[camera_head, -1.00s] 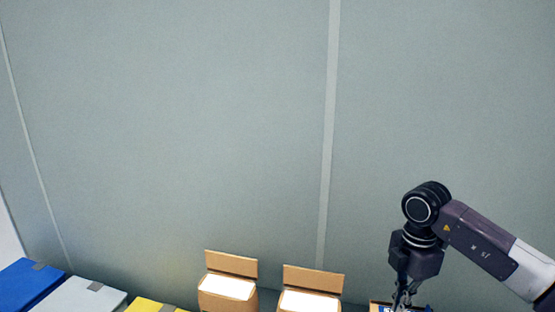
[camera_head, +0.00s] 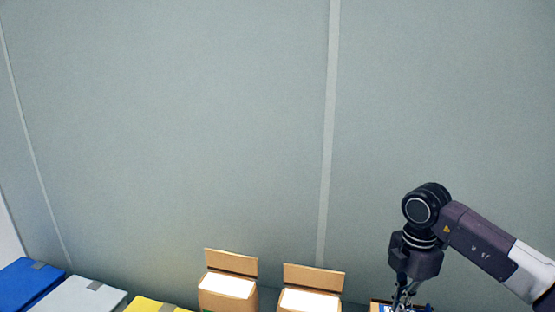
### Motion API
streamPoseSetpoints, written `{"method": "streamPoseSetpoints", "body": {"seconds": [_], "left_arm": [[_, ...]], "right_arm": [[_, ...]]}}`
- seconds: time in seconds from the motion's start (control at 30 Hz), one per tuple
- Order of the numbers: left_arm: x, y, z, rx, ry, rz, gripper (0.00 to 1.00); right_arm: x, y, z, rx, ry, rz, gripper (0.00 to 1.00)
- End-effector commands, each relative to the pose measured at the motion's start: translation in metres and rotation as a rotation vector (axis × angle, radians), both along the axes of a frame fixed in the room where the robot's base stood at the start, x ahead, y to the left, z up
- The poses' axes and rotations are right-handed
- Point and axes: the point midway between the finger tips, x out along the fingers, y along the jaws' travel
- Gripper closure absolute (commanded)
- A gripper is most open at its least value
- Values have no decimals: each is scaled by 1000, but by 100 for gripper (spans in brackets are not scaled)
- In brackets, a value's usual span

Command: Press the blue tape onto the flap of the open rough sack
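Two open brown sacks stand at the bottom edge, a left one (camera_head: 228,301) and a right one (camera_head: 308,306). Each has a raised flap at the back, the left flap (camera_head: 231,263) and the right flap (camera_head: 313,278), and white contents inside. I cannot tell which is the rough one. My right gripper (camera_head: 402,305) points down at the bottom right, over a brown-edged holder (camera_head: 375,306) with blue and white in it. Its fingertips are cut off or hidden, and I cannot make out the blue tape. My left gripper is out of view.
At the lower left lie a blue box (camera_head: 28,284), a white box (camera_head: 78,298) and a yellow one (camera_head: 150,306), with grey strips on them. A plain grey-green wall (camera_head: 180,130) fills the background.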

Motion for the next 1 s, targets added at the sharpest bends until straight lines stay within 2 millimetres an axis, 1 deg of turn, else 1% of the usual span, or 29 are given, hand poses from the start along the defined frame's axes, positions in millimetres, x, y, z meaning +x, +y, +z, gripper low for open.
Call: {"method": "streamPoseSetpoints", "body": {"seconds": [0.03, 0.17, 1.0], "left_arm": [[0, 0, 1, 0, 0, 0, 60], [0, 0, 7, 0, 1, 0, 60], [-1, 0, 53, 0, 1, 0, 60]], "right_arm": [[-2, 0, -2, -1, 8, 1, 100], [-2, 0, 7, -1, 7, 1, 100], [-1, 0, 76, 0, 3, 0, 100]]}}
